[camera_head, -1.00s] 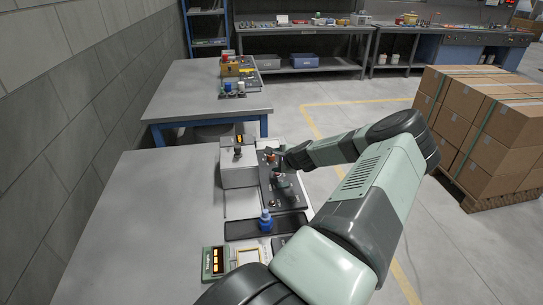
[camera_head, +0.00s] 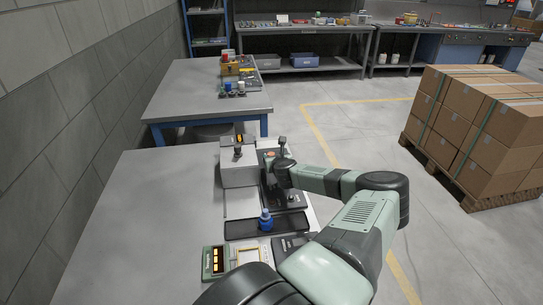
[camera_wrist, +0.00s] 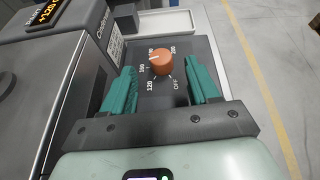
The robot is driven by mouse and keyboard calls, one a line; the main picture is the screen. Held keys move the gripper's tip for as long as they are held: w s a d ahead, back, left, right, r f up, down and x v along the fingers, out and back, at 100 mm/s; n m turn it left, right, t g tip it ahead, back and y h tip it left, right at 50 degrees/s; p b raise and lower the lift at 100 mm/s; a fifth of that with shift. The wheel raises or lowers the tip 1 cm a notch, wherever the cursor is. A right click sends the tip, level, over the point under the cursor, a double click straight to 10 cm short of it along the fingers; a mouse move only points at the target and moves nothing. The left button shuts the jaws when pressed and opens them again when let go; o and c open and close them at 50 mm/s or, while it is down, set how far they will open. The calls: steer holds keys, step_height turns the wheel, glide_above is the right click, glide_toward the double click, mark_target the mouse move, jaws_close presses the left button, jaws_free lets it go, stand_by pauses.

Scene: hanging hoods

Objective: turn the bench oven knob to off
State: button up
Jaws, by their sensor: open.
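The oven knob (camera_wrist: 161,62) is a round orange dial with a pale mark toward its upper left. It sits on a dark panel (camera_wrist: 172,99) printed with several numbers and OFF, which stands at the knob's lower right. The pale mark points away from OFF. My gripper (camera_wrist: 161,72) is open, with one teal finger to each side of the knob and visible gaps between. I cannot tell its height above the panel. In the head view, the knob shows as a small orange spot (camera_head: 271,153) beside my gripper (camera_head: 271,167).
A grey box with a lit display (camera_head: 239,172) stands left of the panel. The left part of the bench (camera_head: 150,220) is clear. Cartons (camera_head: 480,130) stand on the floor at right.

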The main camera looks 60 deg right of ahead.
mark_target(271, 154)
steer(key=shift+x, duration=2.4)
steer(key=c, duration=1)
steer(key=shift+c, duration=0.2)
steer(key=shift+s, duration=0.1)
